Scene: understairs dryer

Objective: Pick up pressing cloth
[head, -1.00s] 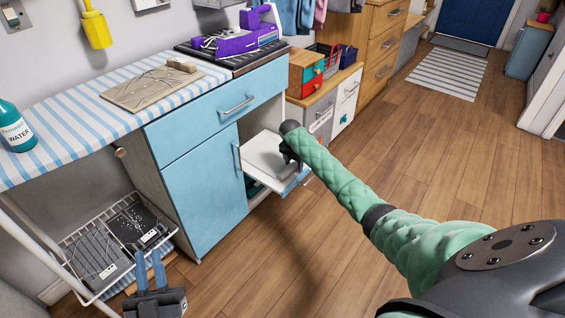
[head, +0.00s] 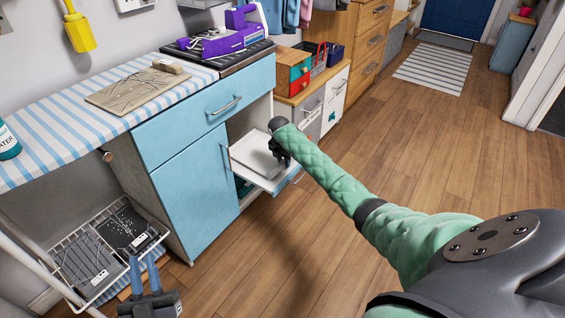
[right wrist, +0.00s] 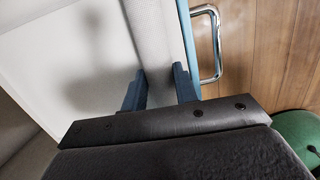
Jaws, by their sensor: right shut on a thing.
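A pale grey cloth, likely the pressing cloth (head: 257,152), lies in the white pulled-out drawer (head: 236,169) of the blue cabinet. My right gripper (head: 281,158) is at the drawer's right side, mostly hidden by its own wrist in the head view. In the right wrist view its two blue fingers (right wrist: 160,85) stand on either side of a pale textured strip of the cloth (right wrist: 150,40) and grip it. My left gripper (head: 143,262) is low at the left, its fingers apart and empty, in front of the wire basket.
The drawer's blue front and metal handle (right wrist: 212,45) are close to the right gripper. A striped ironing surface (head: 60,135) carries a wooden board (head: 137,88). A purple iron (head: 225,42) stands behind. The wire basket (head: 75,292) holds dark items. Wooden floor is clear at right.

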